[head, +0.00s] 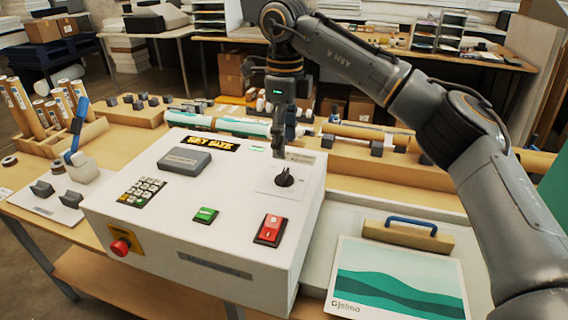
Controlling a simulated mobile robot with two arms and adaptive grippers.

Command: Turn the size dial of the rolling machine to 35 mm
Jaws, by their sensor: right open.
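The rolling machine's white control box (150,222) stands on the wooden table in the middle of the head view. Its black size dial (284,178) sits on a pale plate at the right of the top face. The dial's scale marks are too small to read. A lit display (212,143) at the back of the top shows orange letters. My right gripper (281,150) points down just above and behind the dial, its fingers open and apparently apart from it. The gap is hard to judge from this angle. My left gripper is not in view.
A blue-handled lever (76,135) stands at left. A printed sheet (398,280) and a blue-handled wooden block (408,235) lie at right.

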